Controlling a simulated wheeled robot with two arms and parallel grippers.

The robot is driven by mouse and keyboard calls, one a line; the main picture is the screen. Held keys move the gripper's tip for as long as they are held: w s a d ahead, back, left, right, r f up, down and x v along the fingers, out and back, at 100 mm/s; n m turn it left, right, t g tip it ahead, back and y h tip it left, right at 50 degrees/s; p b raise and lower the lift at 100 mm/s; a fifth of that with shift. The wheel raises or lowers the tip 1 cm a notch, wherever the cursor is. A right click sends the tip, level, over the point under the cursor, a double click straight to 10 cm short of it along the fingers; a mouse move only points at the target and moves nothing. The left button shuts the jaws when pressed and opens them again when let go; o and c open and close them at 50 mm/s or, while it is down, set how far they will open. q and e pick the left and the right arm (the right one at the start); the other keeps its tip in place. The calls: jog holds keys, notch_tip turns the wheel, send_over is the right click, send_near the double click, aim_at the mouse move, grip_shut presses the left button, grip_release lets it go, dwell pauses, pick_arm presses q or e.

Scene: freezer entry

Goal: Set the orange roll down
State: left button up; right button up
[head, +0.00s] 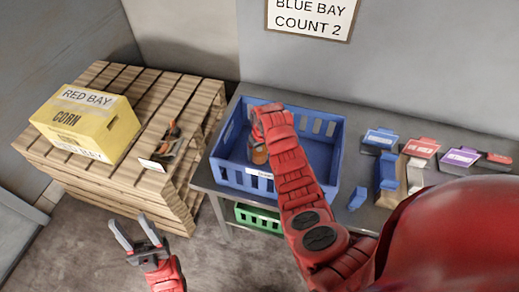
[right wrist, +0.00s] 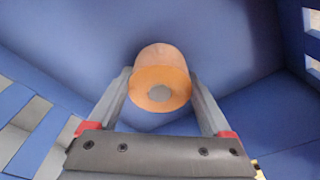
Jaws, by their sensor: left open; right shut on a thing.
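The orange roll (right wrist: 160,76) is held between the two fingers of my right gripper (right wrist: 160,90), with its round end and pale centre facing the wrist camera. In the head view the orange roll (head: 259,155) shows low inside the blue crate (head: 342,150), partly hidden by my right arm. My right gripper (head: 258,138) reaches down into the crate. Whether the roll touches the crate floor I cannot tell. My left gripper (head: 137,240) is open and empty, above the floor in front of the pallets.
A yellow corn box (head: 75,125) labelled RED BAY sits on stacked wooden pallets (head: 130,188), beside some small items. A green crate (head: 258,218) is under the grey table (head: 345,218). Blue, red and purple labelled items (head: 460,157) lie right of the blue crate.

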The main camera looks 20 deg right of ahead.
jog(key=shift+f, duration=0.2)
jog(key=o, duration=1.3)
jog(key=shift+r, duration=0.1)
jog(key=shift+c, duration=0.2)
